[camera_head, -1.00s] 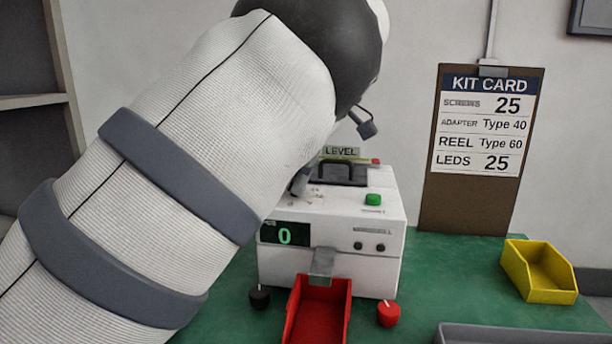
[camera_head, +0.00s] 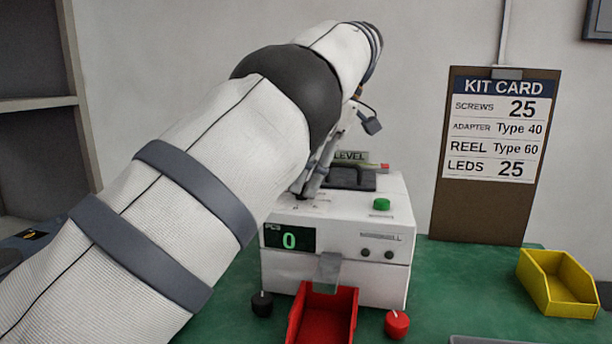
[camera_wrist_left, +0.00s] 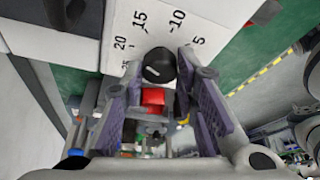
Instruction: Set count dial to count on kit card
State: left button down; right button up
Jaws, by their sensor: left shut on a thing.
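The kit card (camera_head: 497,140) hangs on a brown board at the right and reads screws 25, LEDs 25. The white counter machine (camera_head: 338,216) stands on the green bench, its green display (camera_head: 289,240) reading 0. The count dial (camera_wrist_left: 158,65) is a black knob on the machine's top, ringed by printed numbers from 5 to at least 20; where its pale mark points is unclear. My left gripper (camera_head: 306,188) is down at the machine's top left and shut on the dial, one finger on each side in the left wrist view. My right gripper is out of view.
A green button (camera_head: 381,204) and a dark part with a LEVEL sign (camera_head: 349,155) are on the machine. A red bin (camera_head: 324,318) sits under its chute, between a black knob (camera_head: 262,304) and a red knob (camera_head: 397,324). A yellow bin (camera_head: 557,284) stands at right.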

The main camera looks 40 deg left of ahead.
pick_arm(q)
jog(key=shift+f, duration=0.15)
jog(key=c, duration=1.3)
grip_release()
